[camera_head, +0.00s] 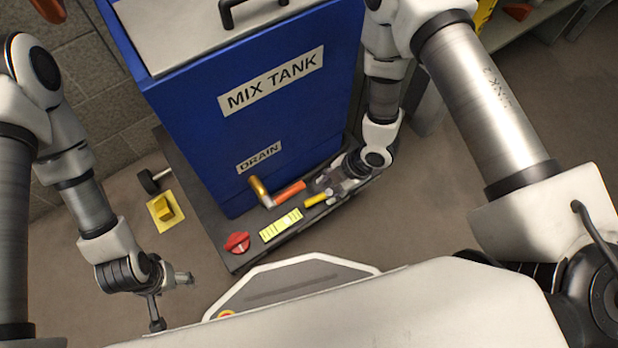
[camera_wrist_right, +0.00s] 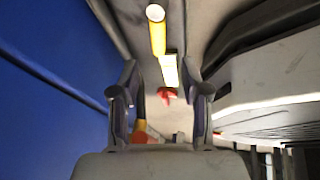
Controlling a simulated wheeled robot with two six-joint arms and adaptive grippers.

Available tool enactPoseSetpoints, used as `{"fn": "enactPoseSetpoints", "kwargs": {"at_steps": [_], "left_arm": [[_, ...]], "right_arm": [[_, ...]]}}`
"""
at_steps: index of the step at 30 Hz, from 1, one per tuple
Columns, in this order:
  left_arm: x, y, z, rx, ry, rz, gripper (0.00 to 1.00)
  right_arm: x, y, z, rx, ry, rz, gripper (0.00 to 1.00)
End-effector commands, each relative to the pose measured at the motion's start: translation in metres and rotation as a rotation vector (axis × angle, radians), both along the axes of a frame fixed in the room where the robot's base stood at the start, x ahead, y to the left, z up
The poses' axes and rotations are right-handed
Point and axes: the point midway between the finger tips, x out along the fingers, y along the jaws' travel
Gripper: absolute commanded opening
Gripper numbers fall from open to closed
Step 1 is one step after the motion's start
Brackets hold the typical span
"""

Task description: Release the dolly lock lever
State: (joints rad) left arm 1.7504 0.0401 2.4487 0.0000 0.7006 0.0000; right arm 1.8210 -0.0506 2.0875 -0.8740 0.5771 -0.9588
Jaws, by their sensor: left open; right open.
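A yellow-gripped lever (camera_head: 316,199) lies on the dark dolly (camera_head: 225,248) under the blue tank. It shows near the top of the right wrist view (camera_wrist_right: 157,30). A red knob (camera_head: 237,243) sits at the dolly's near corner; it also shows in the right wrist view (camera_wrist_right: 167,93). I cannot tell for certain which is the lock lever, though the yellow one looks like a lever. My right gripper (camera_head: 326,186) is open, close beside the yellow lever and an orange handle (camera_head: 290,191). My left gripper (camera_head: 172,299) is open and empty, left of the dolly.
The blue mix tank (camera_head: 235,125) stands on the dolly, with a brass drain valve (camera_head: 260,188). A yellow-green label (camera_head: 281,226) lies between lever and knob. A yellow block (camera_head: 164,208) sits on the floor at left. Floor around my left gripper is clear.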

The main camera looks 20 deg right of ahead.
Motion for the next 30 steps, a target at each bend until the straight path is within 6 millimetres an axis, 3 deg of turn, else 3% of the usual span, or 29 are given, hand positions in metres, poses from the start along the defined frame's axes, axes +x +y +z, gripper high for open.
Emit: {"fn": "enactPoseSetpoints", "kwargs": {"at_steps": [5, 13, 23, 24, 27, 28, 30], "left_arm": [[-0.001, 0.000, -0.009, 0.000, 0.003, 0.000, 0.71], [-0.001, 0.000, -0.034, 0.000, 0.003, 0.000, 0.71], [-0.001, 0.000, -0.036, 0.000, 0.002, 0.000, 0.71], [-0.001, 0.000, -0.036, 0.000, 0.002, 0.000, 0.71], [-0.001, 0.000, -0.036, 0.000, 0.002, 0.000, 0.71], [-0.001, 0.000, -0.036, 0.000, 0.002, 0.000, 0.71], [-0.001, 0.000, -0.036, 0.000, 0.002, 0.000, 0.71]], "right_arm": [[0.000, 0.006, -0.017, -0.001, 0.002, 0.001, 0.46], [0.005, 0.027, -0.063, -0.001, 0.003, 0.001, 0.46], [0.007, 0.032, -0.070, 0.000, 0.001, -0.003, 0.46], [0.007, 0.032, -0.070, 0.000, 0.001, -0.003, 0.43], [0.007, 0.032, -0.070, 0.000, 0.002, -0.001, 0.07], [0.007, 0.032, -0.070, 0.000, 0.002, -0.001, 0.00], [0.007, 0.032, -0.070, 0.000, 0.002, -0.001, 0.00]]}}
